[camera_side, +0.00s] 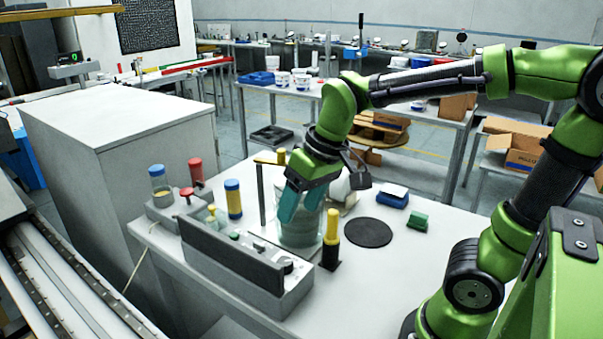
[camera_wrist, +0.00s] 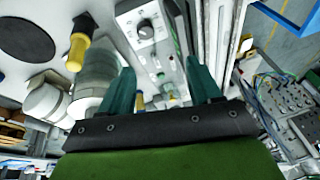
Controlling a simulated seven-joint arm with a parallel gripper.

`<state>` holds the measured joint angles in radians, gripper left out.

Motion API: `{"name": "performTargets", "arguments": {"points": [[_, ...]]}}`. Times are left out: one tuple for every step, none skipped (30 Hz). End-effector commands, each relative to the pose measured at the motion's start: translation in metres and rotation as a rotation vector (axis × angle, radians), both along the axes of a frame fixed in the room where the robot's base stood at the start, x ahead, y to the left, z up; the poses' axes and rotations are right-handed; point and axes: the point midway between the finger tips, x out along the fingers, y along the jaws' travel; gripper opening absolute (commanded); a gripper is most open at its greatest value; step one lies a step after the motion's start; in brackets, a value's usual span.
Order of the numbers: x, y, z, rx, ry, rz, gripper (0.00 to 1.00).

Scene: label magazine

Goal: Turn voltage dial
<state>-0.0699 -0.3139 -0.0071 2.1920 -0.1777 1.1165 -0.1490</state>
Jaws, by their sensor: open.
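A grey control box (camera_side: 290,300) with a dark upright panel stands at the table's front edge. A dark round dial (camera_wrist: 146,31) sits on the box's light face in the wrist view. In the side view, a knob (camera_side: 287,264) shows at the box's right end, partly behind the panel. My gripper (camera_side: 300,210) points down above the table, behind the box and apart from the dial. In the wrist view, the two teal fingers of my gripper (camera_wrist: 162,65) are spread with nothing held between them. The dial lies ahead of the fingertips. Its pointer setting is too small to read.
A yellow-and-black post (camera_side: 331,240) stands right of the box, near my fingers. A translucent cylinder (camera_side: 300,232) stands behind the fingers. A black disc (camera_side: 368,232) and green block (camera_side: 418,221) lie right. Several capped cylinders stand left.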

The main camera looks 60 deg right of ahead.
Motion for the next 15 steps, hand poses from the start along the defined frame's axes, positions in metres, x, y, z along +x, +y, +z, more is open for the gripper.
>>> {"name": "performTargets", "arguments": {"points": [[0.013, 0.001, -0.003, -0.033, 0.058, 0.051, 0.63], [0.019, 0.001, -0.003, -0.053, 0.090, 0.083, 0.63], [0.027, 0.000, -0.004, -0.080, 0.129, 0.125, 0.63], [0.033, 0.000, -0.004, -0.098, 0.156, 0.155, 0.63], [0.037, -0.001, -0.004, -0.114, 0.182, 0.184, 0.63], [0.043, -0.002, -0.003, -0.136, 0.212, 0.220, 0.63], [0.046, -0.003, -0.001, -0.149, 0.233, 0.245, 0.63], [0.048, -0.004, 0.001, -0.161, 0.249, 0.267, 0.63], [0.049, -0.006, 0.006, -0.172, 0.259, 0.291, 0.63], [0.049, -0.006, 0.010, -0.176, 0.263, 0.304, 0.63], [0.047, -0.007, 0.012, -0.179, 0.269, 0.317, 0.63], [0.044, -0.007, 0.012, -0.180, 0.279, 0.330, 0.63], [0.043, -0.007, 0.010, -0.180, 0.284, 0.336, 0.63], [0.043, -0.007, 0.008, -0.179, 0.286, 0.341, 0.63], [0.042, -0.007, 0.005, -0.178, 0.286, 0.344, 0.63]]}}
